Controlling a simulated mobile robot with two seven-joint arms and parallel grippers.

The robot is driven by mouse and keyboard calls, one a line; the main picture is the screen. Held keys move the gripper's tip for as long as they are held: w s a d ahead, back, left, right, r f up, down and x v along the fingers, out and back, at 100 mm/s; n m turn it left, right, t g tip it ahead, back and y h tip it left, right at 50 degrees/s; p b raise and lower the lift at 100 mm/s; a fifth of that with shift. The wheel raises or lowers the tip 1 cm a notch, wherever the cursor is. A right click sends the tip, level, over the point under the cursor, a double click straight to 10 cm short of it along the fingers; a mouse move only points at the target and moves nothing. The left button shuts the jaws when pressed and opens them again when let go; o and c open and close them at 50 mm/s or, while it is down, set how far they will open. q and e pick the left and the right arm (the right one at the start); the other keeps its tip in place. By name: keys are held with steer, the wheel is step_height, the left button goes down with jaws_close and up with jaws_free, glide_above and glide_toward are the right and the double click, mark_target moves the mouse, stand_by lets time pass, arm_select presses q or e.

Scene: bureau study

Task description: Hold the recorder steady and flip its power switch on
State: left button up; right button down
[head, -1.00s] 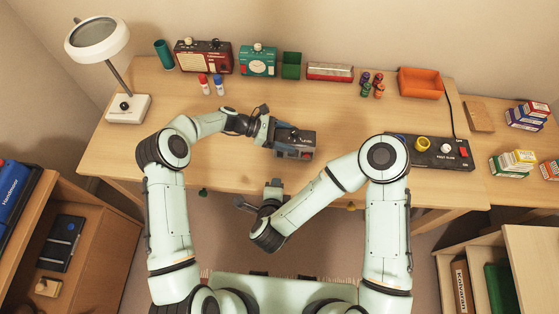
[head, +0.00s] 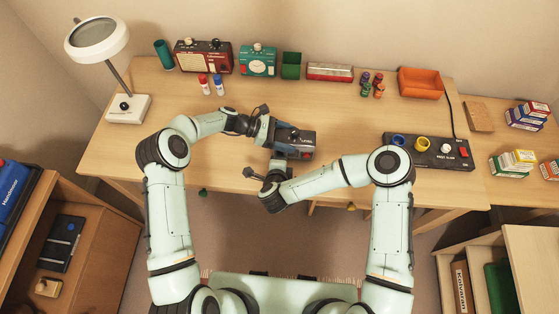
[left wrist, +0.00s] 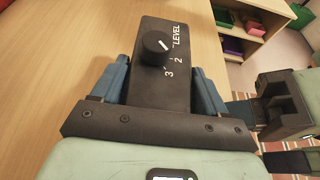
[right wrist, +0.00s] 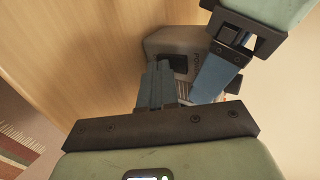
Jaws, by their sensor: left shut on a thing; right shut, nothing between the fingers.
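The recorder (head: 302,143) is a dark box with a red patch on its near side, on or just above the desk's front middle. My left gripper (head: 279,134) is shut on it from the left. In the left wrist view the blue fingers flank the recorder (left wrist: 165,85), with its black knob (left wrist: 154,45) and LEVEL lettering between them. My right gripper (head: 275,168) is shut and empty, just on the near side of the recorder. In the right wrist view its closed fingertips (right wrist: 160,72) are close to the recorder's grey end (right wrist: 165,40); contact is unclear.
A black panel (head: 428,152) with coloured knobs lies at the desk's right. The desk between is mostly clear.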

steer(key=shift+w+f+t, duration=0.1)
steer(key=shift+w+t, duration=0.05)
steer(key=shift+t, duration=0.15)
steer(key=shift+w+r, duration=0.1)
steer(key=shift+r, duration=0.8)
steer(key=shift+s, duration=0.4)
steer(key=s, duration=0.3)
steer(key=shift+a+r, duration=0.1)
steer(key=shift+r, duration=0.05)
steer(key=v, duration=1)
steer(key=shift+r, duration=0.25)
